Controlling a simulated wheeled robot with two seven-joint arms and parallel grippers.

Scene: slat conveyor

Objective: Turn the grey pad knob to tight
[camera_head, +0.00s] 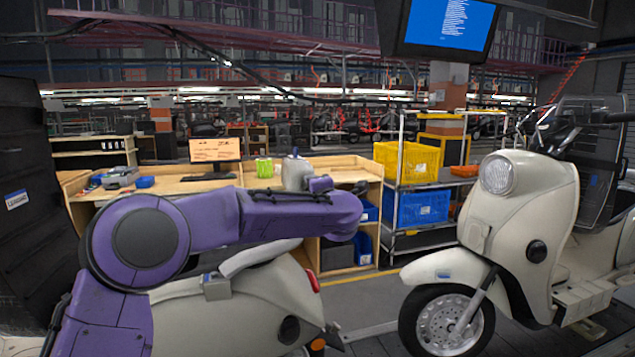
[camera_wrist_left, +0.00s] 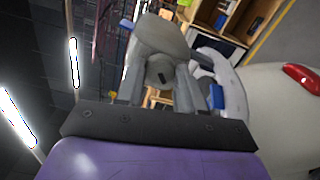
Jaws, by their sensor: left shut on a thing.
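The grey pad knob (camera_wrist_left: 159,72) is a round grey part with a dark slot, in the middle of the left wrist view. My left gripper (camera_wrist_left: 158,90) is shut on it, one finger on each side. A larger rounded grey body, seemingly the pad (camera_wrist_left: 160,37), stands right behind the knob. In the head view a grey shape, likely the same pad (camera_head: 297,172), rises above my purple left arm. That arm hides the knob and the left gripper there. I cannot read any mark for tight. My right gripper is in neither view.
The cream scooter (camera_head: 245,312) with a red tail light (camera_head: 313,279) stands close below my arm. A second cream scooter (camera_head: 520,195) is at the right. A wooden workbench (camera_head: 345,168) and a rack with a yellow crate (camera_head: 407,161) and a blue crate (camera_head: 416,206) are behind.

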